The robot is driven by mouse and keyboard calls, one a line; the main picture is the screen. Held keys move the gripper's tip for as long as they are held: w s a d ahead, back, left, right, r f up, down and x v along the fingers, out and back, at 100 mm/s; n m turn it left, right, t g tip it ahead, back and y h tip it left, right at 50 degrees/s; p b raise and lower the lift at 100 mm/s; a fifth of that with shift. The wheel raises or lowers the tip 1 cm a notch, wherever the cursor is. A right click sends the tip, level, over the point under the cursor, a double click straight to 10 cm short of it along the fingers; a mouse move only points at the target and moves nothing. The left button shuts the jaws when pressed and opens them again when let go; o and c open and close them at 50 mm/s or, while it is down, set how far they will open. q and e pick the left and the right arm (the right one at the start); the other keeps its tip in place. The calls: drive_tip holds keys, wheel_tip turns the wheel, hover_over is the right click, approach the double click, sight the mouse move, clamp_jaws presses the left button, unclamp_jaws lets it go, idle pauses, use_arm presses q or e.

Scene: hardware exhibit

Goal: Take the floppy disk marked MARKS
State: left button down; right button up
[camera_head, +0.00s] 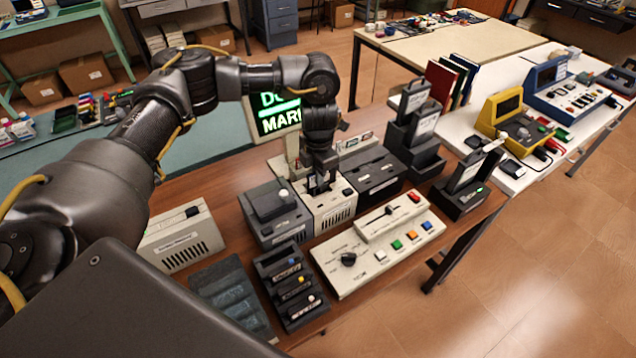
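My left gripper (320,181) points straight down at the top of a beige drive box (328,213). Its fingers are small and partly hidden by the wrist, so I cannot tell whether they hold anything. A dark rack (291,286) in front holds several small items with labels and coloured dots, too small to read. I cannot make out a floppy disk marked MARKS. My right gripper is not in view.
Left of the drive stands a grey box (276,214); right of it, a black box (372,175). A beige control panel (378,245) with coloured buttons lies in front. Dark stands (462,191) occupy the table's right end.

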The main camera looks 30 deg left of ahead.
use_arm(q)
drive_tip(key=shift+r+b, duration=0.3)
drive_tip(key=shift+r, duration=2.7)
